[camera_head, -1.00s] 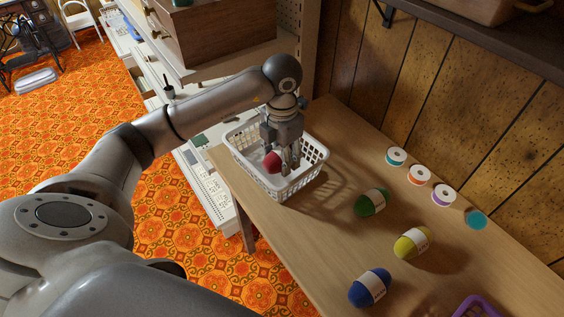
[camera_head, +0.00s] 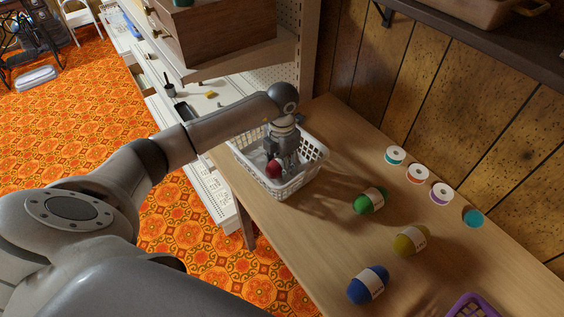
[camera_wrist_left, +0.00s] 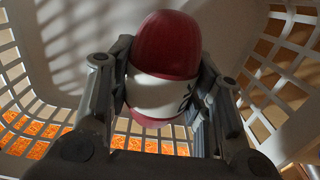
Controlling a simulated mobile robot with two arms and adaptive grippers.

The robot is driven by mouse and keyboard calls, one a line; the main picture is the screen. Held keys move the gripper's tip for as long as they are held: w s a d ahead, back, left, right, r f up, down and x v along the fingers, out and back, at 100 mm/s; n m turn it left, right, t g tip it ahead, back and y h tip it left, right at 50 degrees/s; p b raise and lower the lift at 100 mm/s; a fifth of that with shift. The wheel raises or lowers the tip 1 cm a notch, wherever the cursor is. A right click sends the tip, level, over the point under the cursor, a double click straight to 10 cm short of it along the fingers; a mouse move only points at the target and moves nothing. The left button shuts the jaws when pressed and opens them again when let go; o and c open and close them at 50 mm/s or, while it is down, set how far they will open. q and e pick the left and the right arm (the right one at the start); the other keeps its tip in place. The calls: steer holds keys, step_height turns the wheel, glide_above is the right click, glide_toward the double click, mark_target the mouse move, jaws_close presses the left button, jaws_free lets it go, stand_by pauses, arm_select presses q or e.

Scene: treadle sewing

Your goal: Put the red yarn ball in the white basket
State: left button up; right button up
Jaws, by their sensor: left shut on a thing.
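The red yarn ball (camera_head: 273,169) has a white paper band and is gripped between the fingers of my left gripper (camera_head: 281,168). In the left wrist view the red yarn ball (camera_wrist_left: 166,62) sits between both fingers of the left gripper (camera_wrist_left: 163,92). The white basket (camera_head: 312,166) stands on the wooden table, and the gripper reaches down into it. The basket's slotted walls (camera_wrist_left: 285,52) surround the ball in the wrist view. Whether the ball touches the basket floor I cannot tell. My right gripper does not show.
Green (camera_head: 369,201), yellow (camera_head: 410,239) and blue (camera_head: 368,285) yarn balls lie on the wooden table (camera_head: 330,240) right of the basket. Several thread spools (camera_head: 418,174) line the wall side. A purple basket (camera_head: 472,306) is at the bottom edge. A shelf unit (camera_head: 232,55) stands behind.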

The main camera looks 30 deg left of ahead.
arm_select(q)
steer(key=shift+f, duration=0.2)
steer(key=o, duration=0.9)
steer(key=shift+o, duration=0.2)
steer(key=shift+r, duration=0.1)
steer(key=shift+r, duration=0.15)
step_height(320, 180, up, 12)
steer(key=shift+b, duration=0.6)
steer(key=shift+s, duration=0.1)
